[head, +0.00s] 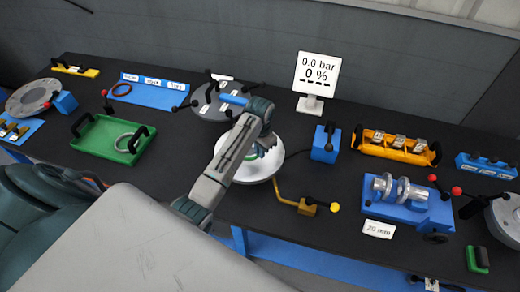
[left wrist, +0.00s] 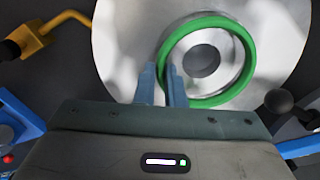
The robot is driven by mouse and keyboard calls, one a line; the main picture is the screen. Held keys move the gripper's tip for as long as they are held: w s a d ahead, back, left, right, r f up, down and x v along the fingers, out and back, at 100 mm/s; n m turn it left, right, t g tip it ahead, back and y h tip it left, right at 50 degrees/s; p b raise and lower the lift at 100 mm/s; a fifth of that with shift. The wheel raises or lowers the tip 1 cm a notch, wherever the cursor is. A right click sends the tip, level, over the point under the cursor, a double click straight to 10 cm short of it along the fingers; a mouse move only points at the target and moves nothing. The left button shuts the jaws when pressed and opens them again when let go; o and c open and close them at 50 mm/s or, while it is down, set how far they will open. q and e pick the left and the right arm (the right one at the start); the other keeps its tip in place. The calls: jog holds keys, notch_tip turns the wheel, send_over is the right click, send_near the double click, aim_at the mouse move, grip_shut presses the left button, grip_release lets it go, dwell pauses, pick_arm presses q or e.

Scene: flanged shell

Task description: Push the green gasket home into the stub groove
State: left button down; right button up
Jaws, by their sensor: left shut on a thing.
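The green gasket (left wrist: 249,60) is a ring in the left wrist view, in front of the pale round shell face (left wrist: 118,45). It surrounds the dark central opening (left wrist: 203,61), a little off centre. My left gripper (left wrist: 161,70) is shut on the gasket's left edge, one finger outside the ring and one inside. In the head view my left gripper (head: 262,150) is over the white shell (head: 262,172), and only a little green shows beneath it. The groove cannot be made out, and I cannot tell whether the gasket touches its bottom. My right gripper is not in view.
A yellow crank arm (head: 306,206) stands at the shell's front right. A grey disc with dark handles (head: 210,108) lies behind it. A green tray (head: 95,138) is at left, a blue box (head: 325,150) and a display (head: 317,75) at right and back.

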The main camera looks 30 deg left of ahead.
pick_arm(q)
jog(key=shift+f, duration=0.65)
jog(key=c, duration=1.4)
grip_release()
jog(key=shift+c, duration=0.2)
